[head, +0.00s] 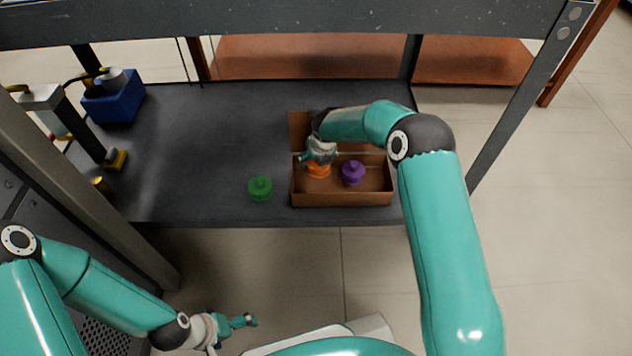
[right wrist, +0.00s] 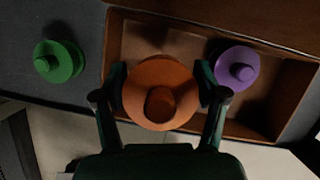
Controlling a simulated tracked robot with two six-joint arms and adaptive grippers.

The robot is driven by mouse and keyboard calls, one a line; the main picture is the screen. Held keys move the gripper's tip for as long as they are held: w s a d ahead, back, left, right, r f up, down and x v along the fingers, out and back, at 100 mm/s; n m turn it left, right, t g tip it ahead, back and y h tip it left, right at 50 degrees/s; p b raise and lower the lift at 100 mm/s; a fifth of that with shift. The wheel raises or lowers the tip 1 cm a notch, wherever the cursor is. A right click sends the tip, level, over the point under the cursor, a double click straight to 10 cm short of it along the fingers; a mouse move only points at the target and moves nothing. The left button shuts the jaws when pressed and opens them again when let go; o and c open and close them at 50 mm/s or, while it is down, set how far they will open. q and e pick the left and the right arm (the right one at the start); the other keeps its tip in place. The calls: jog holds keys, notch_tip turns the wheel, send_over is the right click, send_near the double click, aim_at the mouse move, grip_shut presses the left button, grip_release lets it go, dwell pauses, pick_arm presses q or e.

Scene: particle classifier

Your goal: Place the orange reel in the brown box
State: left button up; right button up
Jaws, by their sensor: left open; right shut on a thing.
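The orange reel (head: 318,171) is in the left part of the brown box (head: 345,199), or just above its floor; I cannot tell if it touches the bottom. My right gripper (head: 318,158) is over the box and shut on the reel. In the right wrist view the orange reel (right wrist: 160,93) sits between both fingers, with the box (right wrist: 118,45) around and behind it. My left gripper (head: 250,321) is open and empty, low in front of the table and far from the box.
A purple reel (head: 352,173) is in the box, right of the orange one. A green reel (head: 260,188) stands on the dark table (head: 215,150), left of the box. A blue container (head: 113,101) is at the back left. The table's middle is clear.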

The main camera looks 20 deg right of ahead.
notch_tip(320, 180, down, 8)
jog(key=b, duration=0.3)
jog(key=shift+f, duration=0.1)
jog(key=o, duration=1.3)
